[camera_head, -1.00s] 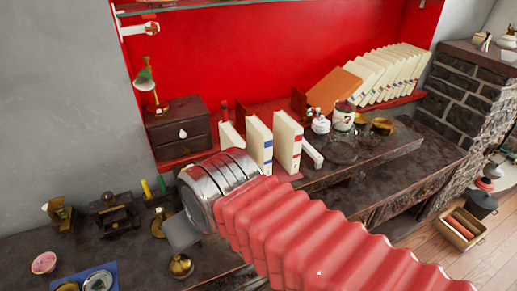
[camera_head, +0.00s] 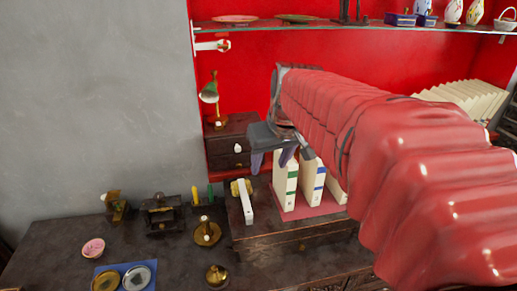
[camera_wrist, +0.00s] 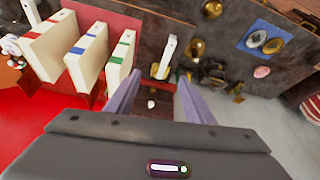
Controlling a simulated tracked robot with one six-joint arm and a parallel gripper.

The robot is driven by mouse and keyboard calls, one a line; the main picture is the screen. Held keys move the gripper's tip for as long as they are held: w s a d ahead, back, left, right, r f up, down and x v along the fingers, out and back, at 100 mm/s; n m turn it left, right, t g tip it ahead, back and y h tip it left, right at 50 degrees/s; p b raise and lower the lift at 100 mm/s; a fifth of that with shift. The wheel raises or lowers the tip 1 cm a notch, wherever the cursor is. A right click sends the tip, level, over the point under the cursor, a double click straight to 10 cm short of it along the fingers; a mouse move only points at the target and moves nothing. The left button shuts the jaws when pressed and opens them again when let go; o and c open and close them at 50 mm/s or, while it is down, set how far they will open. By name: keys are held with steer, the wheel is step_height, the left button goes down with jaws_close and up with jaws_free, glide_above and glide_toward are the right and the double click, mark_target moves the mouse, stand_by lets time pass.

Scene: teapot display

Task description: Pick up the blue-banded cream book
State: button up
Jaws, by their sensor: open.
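The blue-banded cream book (camera_head: 313,183) stands upright between a green-banded cream book (camera_head: 285,180) on its left and another cream book on its right, partly hidden by my red arm. In the wrist view the blue-banded book (camera_wrist: 88,50) is between the red-banded book (camera_wrist: 45,47) and the green-banded book (camera_wrist: 121,60), with gaps between them. My gripper (camera_head: 272,161) is open and empty, just above and left of the green-banded book. In the wrist view its two purple fingers (camera_wrist: 159,82) are to the right of all three books.
A slim white piece (camera_head: 245,202) is on the wood left of the books. A glass shelf (camera_head: 330,29) with china runs above. Dark table surface lies at front left.

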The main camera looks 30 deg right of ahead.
steer(key=w+d, duration=0.5)
steer(key=d, duration=0.6)
steer(key=m, duration=0.1)
glide_above(311, 172)
steer(key=d, duration=0.2)
steer(key=shift+s+a+f+g, duration=0.1)
steer(key=shift+s+f+g, duration=0.1)
steer(key=shift+f, duration=0.25)
steer(key=shift+s+a+f+g, duration=0.1)
steer(key=shift+f+g, duration=0.1)
steer(key=shift+f, duration=0.25)
steer(key=shift+x, duration=4.3)
steer(key=shift+d, duration=0.1)
steer(key=x, duration=0.5)
steer(key=shift+d, duration=0.1)
steer(key=shift+f, duration=0.3)
